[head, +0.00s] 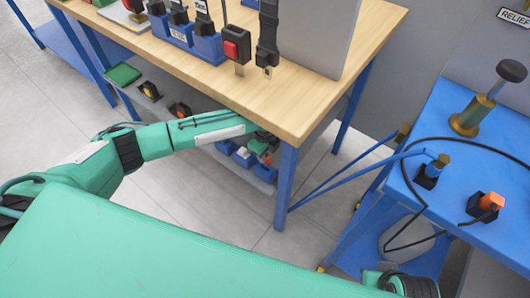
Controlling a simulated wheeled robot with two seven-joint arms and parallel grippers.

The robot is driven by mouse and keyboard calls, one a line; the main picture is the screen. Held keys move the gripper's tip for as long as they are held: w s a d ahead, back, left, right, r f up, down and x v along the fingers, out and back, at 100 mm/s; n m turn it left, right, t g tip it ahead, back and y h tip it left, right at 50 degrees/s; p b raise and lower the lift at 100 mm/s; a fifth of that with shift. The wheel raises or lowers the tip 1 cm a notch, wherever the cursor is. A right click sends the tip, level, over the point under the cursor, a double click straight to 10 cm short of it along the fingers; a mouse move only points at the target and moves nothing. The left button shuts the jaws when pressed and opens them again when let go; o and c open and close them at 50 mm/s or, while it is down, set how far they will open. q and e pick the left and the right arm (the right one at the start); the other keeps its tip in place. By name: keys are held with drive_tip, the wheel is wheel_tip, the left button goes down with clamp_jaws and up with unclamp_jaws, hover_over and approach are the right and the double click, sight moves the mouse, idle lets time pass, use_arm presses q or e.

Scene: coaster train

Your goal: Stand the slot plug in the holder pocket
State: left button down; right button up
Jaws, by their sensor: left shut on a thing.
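My left gripper (265,152) is small and dark in the head view, just below the front edge of the wooden table near its right corner. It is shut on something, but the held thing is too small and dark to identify. I cannot pick out the slot plug with certainty. A blue holder (207,48) with black buckle-like pieces standing in it is on the table. To its right, a red and black piece (237,45) with a metal tongue and a black strap piece (268,38) stand near the front edge. My right gripper is not in view.
The wooden table (310,95) carries a grey panel (318,30). Blue bins (240,157) sit on the shelf beneath. A blue bench (465,125) at right holds a black-knobbed brass post (478,105), an orange piece (490,201) and loose black cable. Floor shows between table and bench.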

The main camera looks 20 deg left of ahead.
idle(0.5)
use_arm(q)
drive_tip(key=shift+p, duration=0.5)
drive_tip(key=shift+f+b, duration=1)
drive_tip(key=shift+f, duration=1.35)
drive_tip(key=shift+r, duration=0.1)
drive_tip(key=c, duration=1.2)
unclamp_jaws()
drive_tip(key=shift+c, duration=0.2)
